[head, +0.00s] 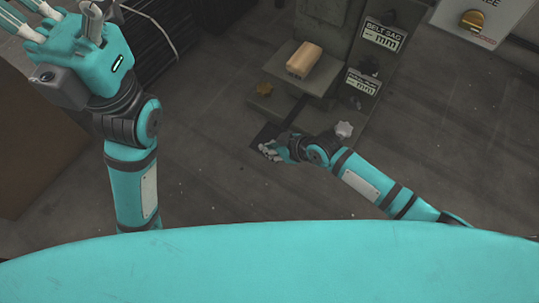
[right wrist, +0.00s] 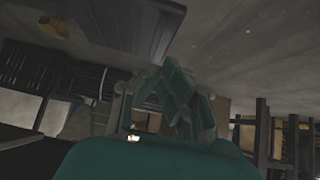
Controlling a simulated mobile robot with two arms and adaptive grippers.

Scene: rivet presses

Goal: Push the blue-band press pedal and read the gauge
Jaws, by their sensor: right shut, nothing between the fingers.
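My right gripper (head: 266,150) is shut and empty, low over the floor at the near end of a dark flat plate (head: 267,134). The plate may be a pedal; I cannot tell whether the fingers touch it. In the right wrist view the shut fingers (right wrist: 175,92) show in the middle, with a dark plate (right wrist: 125,25) beyond them. No blue band shows on any press. A sign reading "BELT SAG" and "-- mm" (head: 383,36) stands at the top. A second sign with "-- mm" (head: 363,83) is below it. My left gripper (head: 30,18) is raised at top left, fingers spread and empty.
A tan block (head: 304,60) lies on a grey ledge. Another unit with an orange-yellow knob (head: 473,20) stands at top right. A brown panel (head: 35,140) is at left. Floor between is clear.

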